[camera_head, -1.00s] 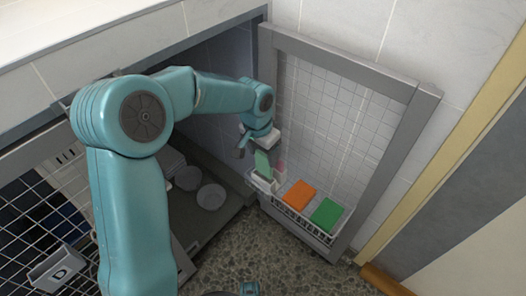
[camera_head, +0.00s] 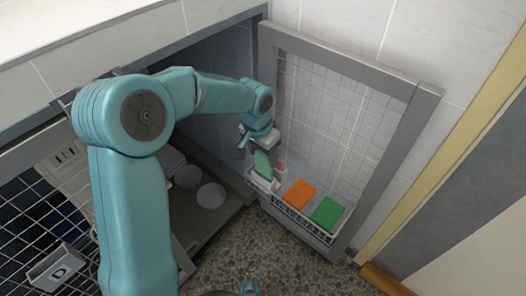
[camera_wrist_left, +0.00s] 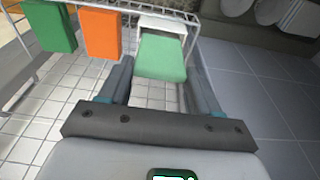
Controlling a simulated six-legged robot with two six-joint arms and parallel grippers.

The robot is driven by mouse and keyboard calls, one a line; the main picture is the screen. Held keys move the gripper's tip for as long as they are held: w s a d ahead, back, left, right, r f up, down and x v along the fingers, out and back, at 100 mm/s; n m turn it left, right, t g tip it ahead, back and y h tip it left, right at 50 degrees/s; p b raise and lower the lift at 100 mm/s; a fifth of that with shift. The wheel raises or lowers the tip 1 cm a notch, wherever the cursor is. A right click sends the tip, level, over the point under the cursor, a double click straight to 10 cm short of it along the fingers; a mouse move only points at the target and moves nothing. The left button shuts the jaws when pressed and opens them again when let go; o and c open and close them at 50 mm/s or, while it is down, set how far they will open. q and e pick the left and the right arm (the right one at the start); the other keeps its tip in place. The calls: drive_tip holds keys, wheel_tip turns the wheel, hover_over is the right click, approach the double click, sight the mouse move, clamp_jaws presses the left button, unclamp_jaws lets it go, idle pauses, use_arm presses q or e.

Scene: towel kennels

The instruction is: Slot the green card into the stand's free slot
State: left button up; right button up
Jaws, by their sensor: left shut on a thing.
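The pale green card (camera_head: 262,164) is upright and slightly tilted at the white stand (camera_head: 262,183), at the left end of the wire basket. My left gripper (camera_head: 259,148) is above the stand, its fingers on either side of the card. In the left wrist view the card (camera_wrist_left: 161,57) lies between the two dark fingers, and its far end meets or overlaps the white stand (camera_wrist_left: 163,24). I cannot tell whether its lower edge is inside a slot; the slots are hidden.
The white wire basket (camera_head: 322,237) hangs on the grey-framed mesh door (camera_head: 345,70). It holds an orange block (camera_head: 299,194) and a darker green block (camera_head: 327,213). A small pink item (camera_head: 281,166) is beside the stand. Round bowls (camera_head: 211,196) sit inside the kennel on the left.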

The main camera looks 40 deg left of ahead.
sight(262, 160)
use_arm(q)
drive_tip(key=shift+f+b, duration=1.65)
drive_tip(key=shift+f, duration=0.75)
drive_tip(key=o, duration=1.4)
drive_tip(key=shift+c, duration=0.2)
wheel_tip(262, 160, up, 2)
drive_tip(key=shift+s+r+p, duration=0.1)
drive_tip(key=shift+p, duration=0.55)
wheel_tip(262, 160, up, 14)
drive_tip(key=s+p, duration=0.2)
drive_tip(key=p, duration=0.3)
drive_tip(key=shift+s+a, duration=0.15)
